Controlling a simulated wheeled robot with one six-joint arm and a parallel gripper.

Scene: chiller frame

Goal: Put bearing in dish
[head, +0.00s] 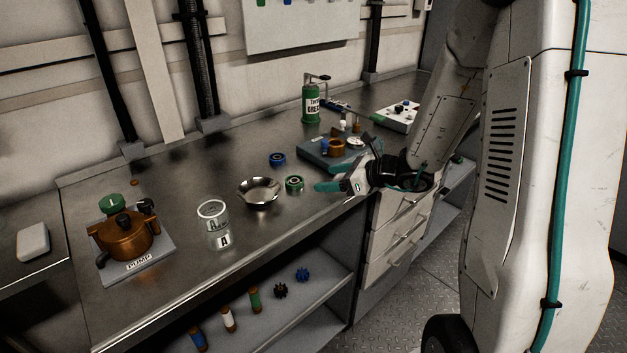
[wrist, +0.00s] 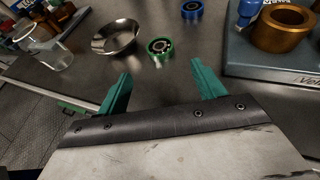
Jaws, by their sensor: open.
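A green-ringed bearing (head: 294,184) lies flat on the metal bench, just right of a shallow steel dish (head: 259,204). The wrist view shows the bearing (wrist: 160,48) beside the dish (wrist: 116,50), with a small gap between them. A blue-ringed bearing (head: 277,159) lies farther back, and it also shows in the wrist view (wrist: 191,9). The dish looks empty. My gripper (head: 316,187) is open and empty, its teal fingers (wrist: 158,85) pointing toward the green bearing but short of it.
A glass jar (head: 213,228) stands left of the dish, and a brown pump (head: 124,234) farther left. A blue-grey fixture with a bronze ring (head: 337,146) sits behind my gripper. A green grease can (head: 311,105) stands at the back. The bench's front edge is close.

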